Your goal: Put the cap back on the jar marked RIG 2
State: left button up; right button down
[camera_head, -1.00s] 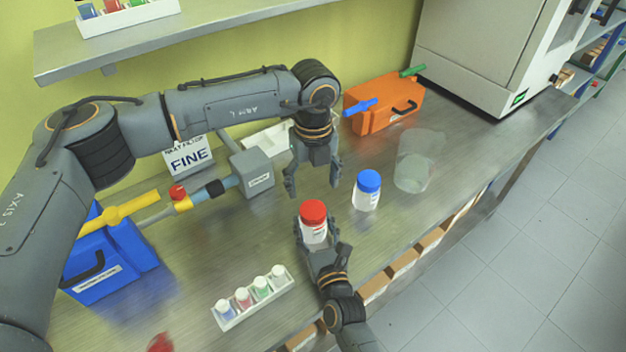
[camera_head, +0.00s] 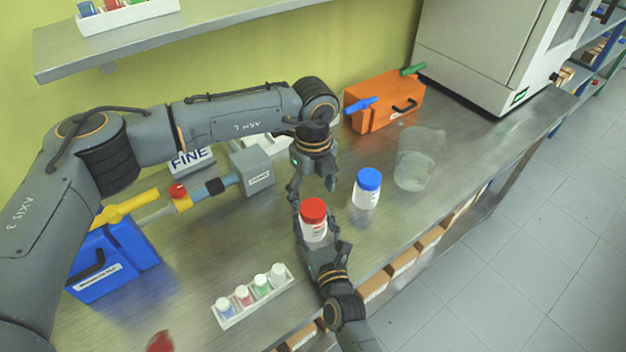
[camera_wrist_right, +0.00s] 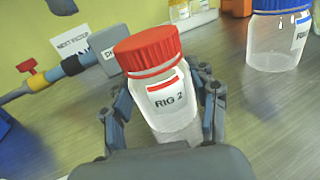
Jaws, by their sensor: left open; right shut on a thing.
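The jar marked RIG 2 (camera_wrist_right: 167,100) is clear, with a red-striped label. It stands slightly tilted in the wrist view, and its body also shows in the head view (camera_head: 314,232). A red cap (camera_wrist_right: 147,49) sits on its mouth; I cannot tell whether it is screwed tight. The cap also shows in the head view (camera_head: 313,210). My right gripper (camera_wrist_right: 165,112) is shut around the jar's body from the front. My left gripper (camera_head: 312,188) points down, open and empty, just behind and above the red cap, seemingly apart from it.
A blue-capped jar (camera_head: 367,189) stands close on the right, with a clear beaker (camera_head: 415,165) beyond it. A grey box (camera_head: 252,170) with a valve line is at left. A vial rack (camera_head: 254,299) is at front left. An orange case (camera_head: 385,105) stands behind.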

aim_at(313, 208)
pick_arm(q)
jog(key=shift+f, duration=2.25)
